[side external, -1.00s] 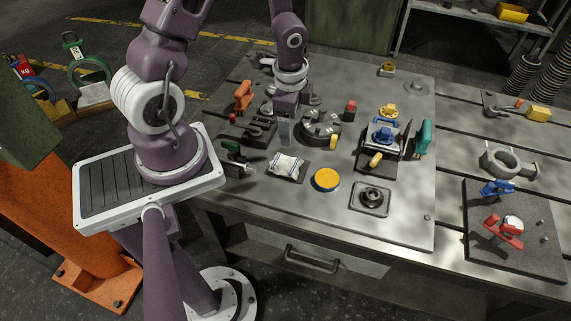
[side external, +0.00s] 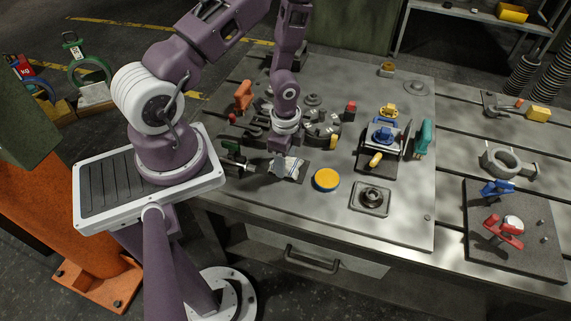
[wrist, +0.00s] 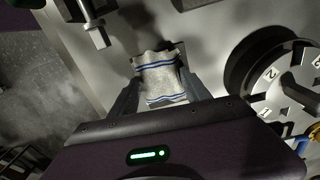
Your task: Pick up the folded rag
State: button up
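The folded rag (side external: 292,167) is white-grey with blue stripes and lies on the grey bench top. In the wrist view the rag (wrist: 162,76) sits between my two fingers, its surface wrinkled. My gripper (side external: 281,170) is low over the rag's left part in the side view and hides some of it. In the wrist view my gripper (wrist: 162,84) has its fingers apart, one at each side of the rag. Whether the fingers touch the rag's edges is not clear.
A yellow-topped round tin (side external: 326,180) stands right of the rag. A green-handled tool (side external: 235,156) lies to its left. A dark numbered dial (wrist: 285,80) is close by on the right in the wrist view. A square plate with a ring (side external: 372,198) is farther right.

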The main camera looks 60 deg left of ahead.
jog(key=c, duration=0.9)
notch_tip(320, 180, up, 10)
jog(key=shift+r, duration=0.1)
